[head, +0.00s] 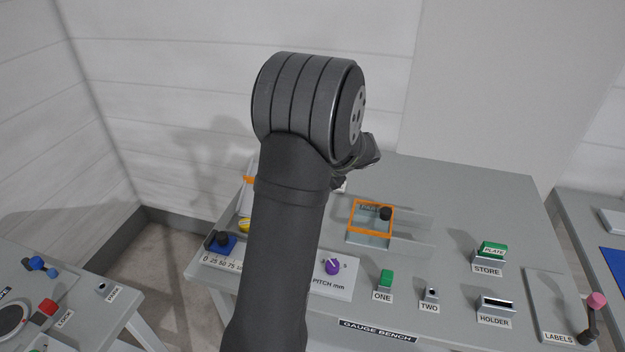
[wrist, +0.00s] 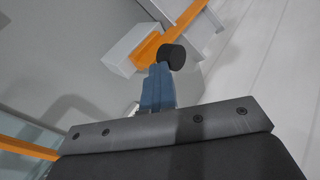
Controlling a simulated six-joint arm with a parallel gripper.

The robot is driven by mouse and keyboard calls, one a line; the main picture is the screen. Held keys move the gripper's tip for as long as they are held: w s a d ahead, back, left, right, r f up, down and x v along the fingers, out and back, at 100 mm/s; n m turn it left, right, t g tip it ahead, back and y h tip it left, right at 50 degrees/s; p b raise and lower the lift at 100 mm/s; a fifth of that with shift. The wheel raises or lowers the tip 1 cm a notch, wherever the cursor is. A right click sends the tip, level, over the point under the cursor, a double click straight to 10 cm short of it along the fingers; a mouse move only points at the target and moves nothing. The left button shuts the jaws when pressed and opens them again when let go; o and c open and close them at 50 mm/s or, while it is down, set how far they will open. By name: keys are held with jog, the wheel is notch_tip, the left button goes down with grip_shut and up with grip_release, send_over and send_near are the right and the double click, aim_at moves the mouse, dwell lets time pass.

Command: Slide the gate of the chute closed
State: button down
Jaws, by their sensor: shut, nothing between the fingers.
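In the wrist view, an orange bar (wrist: 190,22) with a round black knob (wrist: 172,57) runs between pale blocks (wrist: 130,48); it looks like the chute's gate. My gripper (wrist: 157,72) has its blue fingers together and empty, their tips right beside the knob. I cannot tell whether they touch it. In the head view, my arm hides the fingers and most of this part. Only an orange end (head: 248,180) and a pale side, with a yellow piece (head: 244,224) below, show left of my arm.
An orange-framed clear cover (head: 370,234) with a black knob (head: 386,213) sits mid-bench. A blue slider (head: 221,243) on a scale and a purple dial (head: 332,267) are in front. Green-topped pieces, holders and labels stand to the right. The back right of the bench is clear.

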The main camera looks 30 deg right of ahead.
jog(key=shift+a, duration=0.15)
jog(key=s+d+f+v, duration=0.1)
jog(key=f+v, duration=0.1)
jog(key=v, duration=1.1)
jog(key=shift+s+d, duration=0.15)
jog(key=shift+s, duration=0.1)
jog(key=shift+w+a+r+x, duration=0.15)
jog(key=shift+w+r+x, duration=0.15)
jog(key=shift+x, duration=1.85)
jog(key=shift+w+a+r+x, duration=0.2)
jog(key=shift+r+x, duration=0.15)
jog(key=shift+x, duration=1.85)
jog(key=shift+w+a+r+x, duration=0.15)
jog(key=shift+w+r+x, duration=0.15)
jog(key=shift+x, duration=1.85)
jog(key=shift+s, duration=0.1)
